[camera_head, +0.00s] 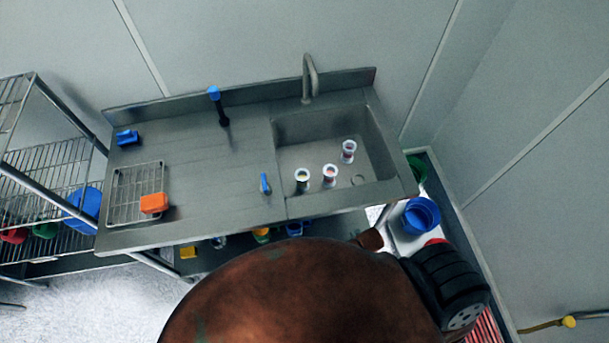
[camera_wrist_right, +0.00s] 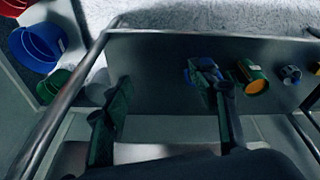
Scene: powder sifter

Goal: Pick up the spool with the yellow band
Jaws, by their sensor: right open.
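Several-inch-scale details are small, but three pale spools stand in the sink (camera_head: 290,130) in the head view. The left spool (camera_head: 302,181) shows a yellowish tint near its top and looks like the yellow-banded one. The middle spool (camera_head: 330,176) and the back spool (camera_head: 348,151) show reddish bands. My right gripper (camera_wrist_right: 166,105) is open and empty in the right wrist view, with two dark fingers spread apart. It is low, facing the shelf under the counter, away from the spools. No spool shows in the wrist view. My left gripper is out of view.
The steel counter (camera_head: 200,215) holds a wire rack (camera_head: 125,197), an orange block (camera_head: 154,203) and blue-handled tools. A faucet (camera_head: 308,78) rises behind the sink. A blue bucket (camera_head: 420,215) stands right.

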